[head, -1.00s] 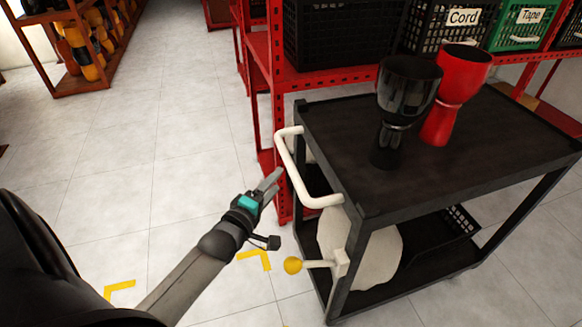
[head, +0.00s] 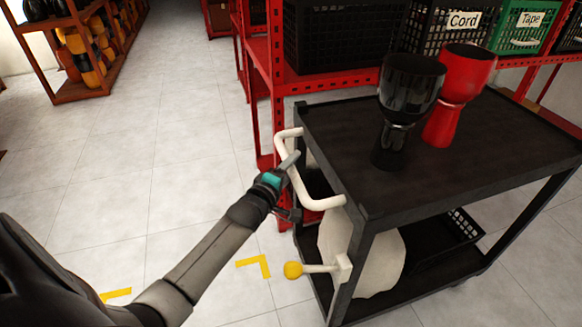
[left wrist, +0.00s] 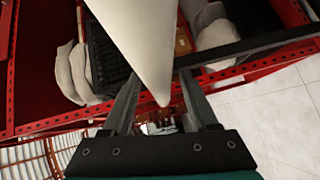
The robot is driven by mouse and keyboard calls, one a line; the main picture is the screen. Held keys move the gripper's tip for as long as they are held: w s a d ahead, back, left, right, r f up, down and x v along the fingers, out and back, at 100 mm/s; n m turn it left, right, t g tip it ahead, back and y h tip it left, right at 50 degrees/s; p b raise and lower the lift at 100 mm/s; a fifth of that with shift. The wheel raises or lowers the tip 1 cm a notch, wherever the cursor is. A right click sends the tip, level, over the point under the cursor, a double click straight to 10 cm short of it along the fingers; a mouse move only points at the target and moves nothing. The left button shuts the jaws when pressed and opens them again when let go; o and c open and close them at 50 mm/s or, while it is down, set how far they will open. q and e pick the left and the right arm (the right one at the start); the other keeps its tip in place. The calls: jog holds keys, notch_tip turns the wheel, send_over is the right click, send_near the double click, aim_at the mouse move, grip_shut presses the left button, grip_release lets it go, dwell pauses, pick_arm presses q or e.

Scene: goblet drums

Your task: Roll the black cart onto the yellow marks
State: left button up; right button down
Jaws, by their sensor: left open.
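The black cart (head: 460,165) stands at the right in the head view, with a white handle (head: 306,187) on its left end. My left gripper (head: 288,163) is at that handle, its fingers open. In the left wrist view the white handle (left wrist: 145,45) runs between the two open fingers (left wrist: 160,105); I cannot tell whether they touch it. Yellow corner marks (head: 256,265) lie on the floor left of the cart, and another mark (head: 116,295) is partly behind my arm. My right gripper is out of view.
A black goblet drum (head: 408,95) and a red one (head: 455,95) stand on the cart's top. A yellow-knobbed lever (head: 293,270) sticks out low on its left end. A red shelf (head: 262,90) with crates stands close behind. The floor at left is clear.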

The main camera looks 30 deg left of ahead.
pick_arm(q)
jog(key=shift+c, duration=0.3)
grip_shut()
dwell(1.0)
